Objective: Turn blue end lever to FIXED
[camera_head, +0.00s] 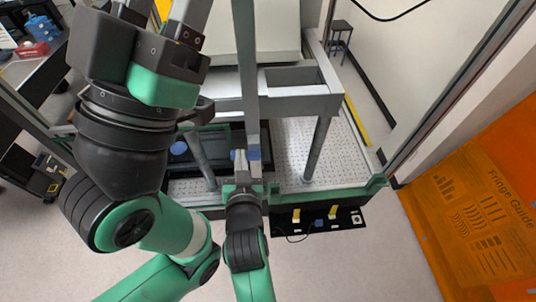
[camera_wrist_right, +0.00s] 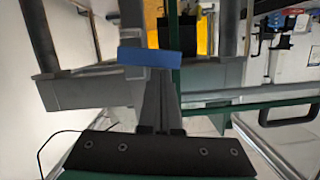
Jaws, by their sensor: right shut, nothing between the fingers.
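In the right wrist view the blue bar (camera_wrist_right: 150,57) lies crosswise just beyond my finger tips, level and slightly tilted. My right gripper (camera_head: 239,156) is shut and empty, close to the blue bar; its fingers also show in the right wrist view (camera_wrist_right: 160,85). I cannot tell whether they touch it. No FIXED marking is readable. My left gripper (camera_head: 190,18) is high at the upper left, close to the head camera, its tips cut off by the frame edge.
A perforated metal bench plate (camera_head: 340,150) carries grey posts and a bridge frame (camera_head: 305,103). A round blue part (camera_head: 179,148) sits on a dark panel at the left. A black strip with yellow tabs (camera_head: 345,220) lies at the front. An orange fringe guide board (camera_head: 480,215) stands right.

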